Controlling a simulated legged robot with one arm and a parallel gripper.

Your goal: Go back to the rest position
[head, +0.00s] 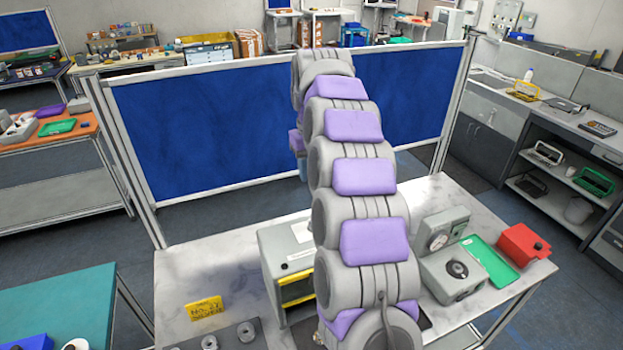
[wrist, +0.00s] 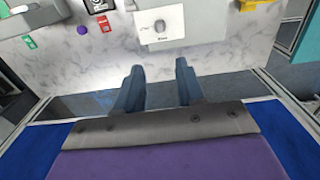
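My gripper (wrist: 158,78) shows in the wrist view with its two blue-grey fingers apart and nothing between them. It is over the edge of the marble-topped table (wrist: 75,62), apart from the things on it. In the head view my grey and purple arm rises through the middle of the picture and hides part of the table. My gripper is hidden behind the arm there, apart from a small blue-grey part at its left side.
The table in the head view bears a grey box (head: 290,262), a yellow sign (head: 205,308), a grey device with a dial (head: 448,255), a green tray (head: 489,260) and a red box (head: 524,243). A blue partition (head: 215,135) stands behind. A shelf unit (head: 560,150) stands right.

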